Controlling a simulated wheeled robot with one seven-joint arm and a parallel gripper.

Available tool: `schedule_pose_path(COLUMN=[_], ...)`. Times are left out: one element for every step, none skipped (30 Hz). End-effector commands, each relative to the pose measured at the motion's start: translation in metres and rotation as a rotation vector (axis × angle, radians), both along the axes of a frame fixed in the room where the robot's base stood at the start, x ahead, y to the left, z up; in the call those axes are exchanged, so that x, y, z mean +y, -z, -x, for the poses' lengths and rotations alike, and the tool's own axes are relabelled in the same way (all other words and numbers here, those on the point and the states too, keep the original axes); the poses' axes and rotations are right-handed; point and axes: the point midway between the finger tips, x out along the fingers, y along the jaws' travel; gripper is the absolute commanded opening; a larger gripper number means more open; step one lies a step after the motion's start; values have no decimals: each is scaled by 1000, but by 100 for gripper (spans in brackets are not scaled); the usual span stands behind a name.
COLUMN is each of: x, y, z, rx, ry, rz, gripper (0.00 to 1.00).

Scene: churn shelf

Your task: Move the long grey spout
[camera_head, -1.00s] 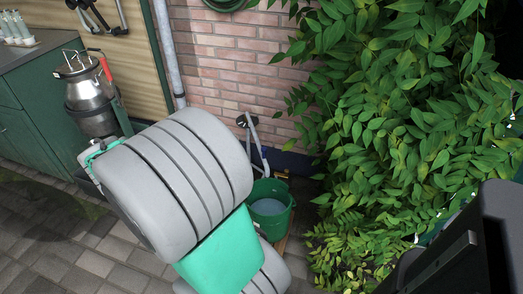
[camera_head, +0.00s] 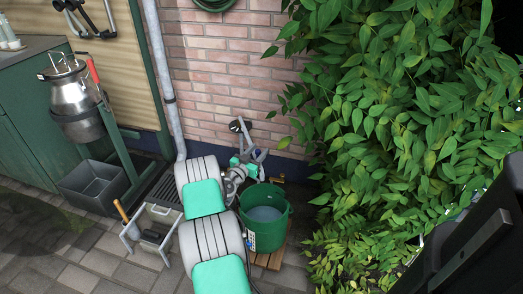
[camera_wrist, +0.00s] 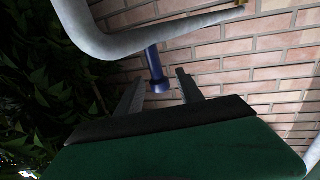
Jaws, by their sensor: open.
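The long grey spout (camera_head: 247,138) stands out near the brick wall, behind the green bucket, in the head view. In the wrist view the spout (camera_wrist: 185,29) is a thick curved grey tube across the top. A short blue peg (camera_wrist: 155,68) with a flared end sticks out from it. My gripper (camera_wrist: 160,88) is open, and the peg's end appears between its two dark fingers. I cannot tell whether they touch it. In the head view my gripper (camera_head: 250,160) is beside the spout, partly hidden by my arm.
The green bucket (camera_head: 282,232) of pale liquid stands on a wooden pallet (camera_head: 268,259). A grey caddy (camera_head: 133,238), a dark bin (camera_head: 72,198) and a steel churn (camera_head: 71,108) on a green stand are to the left. Leafy bushes (camera_head: 400,140) fill the right. A downpipe (camera_head: 163,75) runs up the wall.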

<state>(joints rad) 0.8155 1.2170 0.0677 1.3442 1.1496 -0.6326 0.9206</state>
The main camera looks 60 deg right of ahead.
Motion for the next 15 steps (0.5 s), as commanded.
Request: schedule_pose_path(x=[-9,-14,-19,-22,-24,-27,-28,-28,-29,-29,-28,-28,-28,-28,-28], y=[3,2,2,2,1,1,1,0,0,0,0,0,0,0,0], z=[2,2,2,2,2,2,2,2,2,1,1,1,1,1,1], rx=[-1,-3,-2,-1,0,0,0,0,1,1,1,1,1,1,1], ry=[3,2,2,2,2,1,0,-1,-1,-1,-1,-1,-1,-1,-1], rz=[1,1,0,0,0,0,-1,-1,-1,-1,-1,-1,-1,-1,-2], gripper=[44,44,44,44,44,44,44,44,44,44,44,44,44,43,40])
